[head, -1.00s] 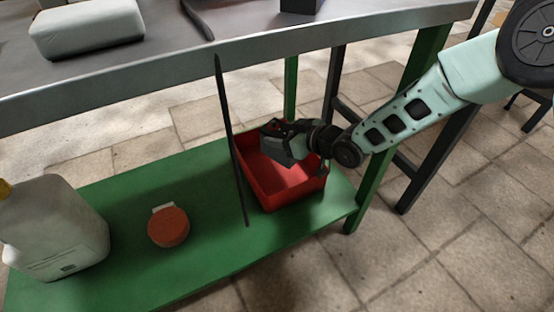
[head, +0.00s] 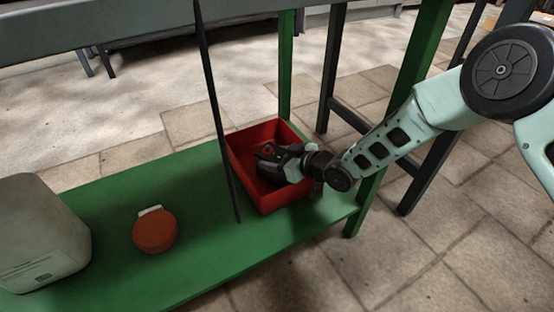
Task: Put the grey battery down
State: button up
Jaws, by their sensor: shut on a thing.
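My gripper (head: 284,165) reaches in from the right and is down inside the red bin (head: 268,204), over its right side. It is shut on the grey battery (head: 268,155), a dark block with a small red mark on top. The battery is within the bin's walls. The view is too small to tell whether it touches the bin's floor.
The bin stands at the right end of a green shelf (head: 200,262). A thin dark rod (head: 217,110) rises just left of it. A red round container (head: 155,231) and a pale jug (head: 40,235) stand further left. Table legs (head: 405,85) flank the arm.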

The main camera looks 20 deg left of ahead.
jog(key=o, duration=1.8)
jog(key=shift+f, duration=0.1)
jog(key=shift+c, duration=0.2)
jog(key=shift+d+r, duration=0.15)
jog(key=shift+r, duration=0.1)
jog(key=p+v, duration=0.6)
jog(key=v, duration=0.5)
jog(key=shift+s+d, duration=0.15)
jog(key=shift+d, duration=0.2)
jog(key=shift+r, duration=0.1)
